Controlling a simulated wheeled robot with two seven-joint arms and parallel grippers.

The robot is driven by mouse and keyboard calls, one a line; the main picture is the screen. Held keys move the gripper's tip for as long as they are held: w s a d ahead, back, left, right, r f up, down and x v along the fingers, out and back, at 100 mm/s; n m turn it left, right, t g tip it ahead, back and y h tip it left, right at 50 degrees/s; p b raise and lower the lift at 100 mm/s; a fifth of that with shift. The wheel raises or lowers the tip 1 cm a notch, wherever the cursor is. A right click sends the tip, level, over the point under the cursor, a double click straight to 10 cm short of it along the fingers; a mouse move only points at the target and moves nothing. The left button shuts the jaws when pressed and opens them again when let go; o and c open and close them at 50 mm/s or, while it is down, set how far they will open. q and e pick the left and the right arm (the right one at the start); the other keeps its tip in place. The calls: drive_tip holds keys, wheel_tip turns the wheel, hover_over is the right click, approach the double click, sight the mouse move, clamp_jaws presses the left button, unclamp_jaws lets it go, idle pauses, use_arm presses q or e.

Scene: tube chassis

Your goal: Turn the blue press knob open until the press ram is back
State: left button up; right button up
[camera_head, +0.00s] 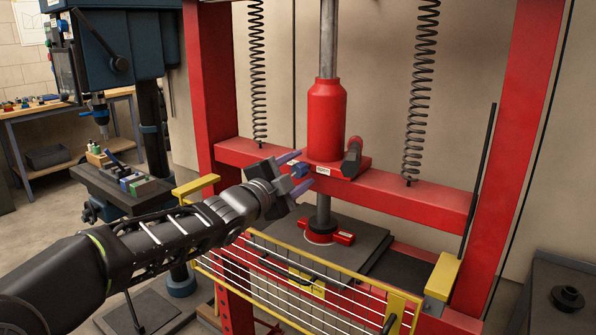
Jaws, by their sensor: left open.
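The blue press knob (299,170) sits on the red crossbeam at the foot of the red press cylinder (326,120). My left gripper (296,173) comes in from the left and is open, with one finger above the knob and one below it in the picture. I cannot tell whether the fingers touch the knob. The grey press ram (323,208) extends down below the crossbeam, to the red-based piece (320,233) on the press table. My right gripper is not in view.
A yellow-framed guard (405,303) stands in front of the press, below my left arm. Two coil springs (419,95) hang beside the cylinder. A drill press (120,45) and a workbench (60,108) are at the left. A dark table (560,275) is at the lower right.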

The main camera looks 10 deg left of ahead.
use_arm(q)
drive_tip(key=shift+c, duration=0.5)
clamp_jaws()
